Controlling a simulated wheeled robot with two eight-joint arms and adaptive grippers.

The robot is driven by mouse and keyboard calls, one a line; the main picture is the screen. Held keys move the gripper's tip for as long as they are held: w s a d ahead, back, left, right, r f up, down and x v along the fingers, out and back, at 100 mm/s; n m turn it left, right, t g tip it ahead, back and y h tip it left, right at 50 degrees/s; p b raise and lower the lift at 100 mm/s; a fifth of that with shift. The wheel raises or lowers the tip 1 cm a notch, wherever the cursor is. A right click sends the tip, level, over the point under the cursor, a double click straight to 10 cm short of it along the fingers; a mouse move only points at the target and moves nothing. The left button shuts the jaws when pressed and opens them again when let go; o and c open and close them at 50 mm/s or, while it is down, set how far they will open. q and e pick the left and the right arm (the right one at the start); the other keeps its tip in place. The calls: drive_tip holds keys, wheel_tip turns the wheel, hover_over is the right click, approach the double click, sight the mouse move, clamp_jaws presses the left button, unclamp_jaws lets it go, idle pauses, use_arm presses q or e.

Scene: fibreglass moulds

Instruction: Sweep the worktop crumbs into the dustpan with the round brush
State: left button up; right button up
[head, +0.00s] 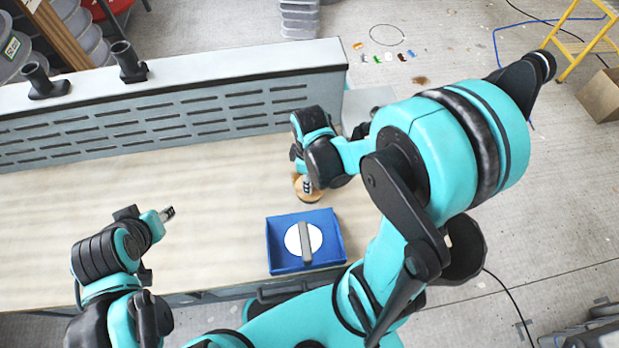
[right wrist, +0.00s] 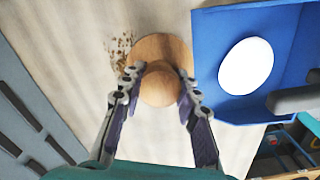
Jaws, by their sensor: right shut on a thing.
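The round wooden brush (head: 312,195) stands on the worktop, beside the dustpan. My right gripper (head: 307,182) is shut on its round knob, and the right wrist view shows a finger on each side of the knob (right wrist: 160,88). Brown crumbs (right wrist: 118,50) lie on the worktop at the brush's left edge in that view. The blue dustpan (head: 278,252) lies near the worktop's front edge, with a white disc and a dark grey handle showing; its blue wall (right wrist: 245,112) is just right of the brush in the wrist view. My left gripper (head: 168,213) is above the worktop at left, apart from everything.
A grey slotted panel (head: 180,112) runs along the back of the worktop (head: 60,215). Two black fittings (head: 128,65) stand on its top. The middle of the worktop is clear. On the floor at right are a yellow ladder (head: 580,45) and a cardboard box (head: 602,95).

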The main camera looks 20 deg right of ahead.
drive_tip(key=shift+r+p, duration=2.35)
drive_tip(key=shift+r, duration=0.85)
drive_tip(key=shift+f, duration=0.1)
drive_tip(key=w+d+r, duration=0.1)
drive_tip(key=w+d, duration=0.1)
drive_tip(key=w, duration=0.7)
drive_tip(key=shift+w+d+b, duration=0.3)
drive_tip(key=shift+d+b, duration=0.1)
drive_tip(key=shift+f, duration=0.1)
drive_tip(key=shift+f+b, duration=2.4)
drive_tip(key=shift+f, duration=0.2)
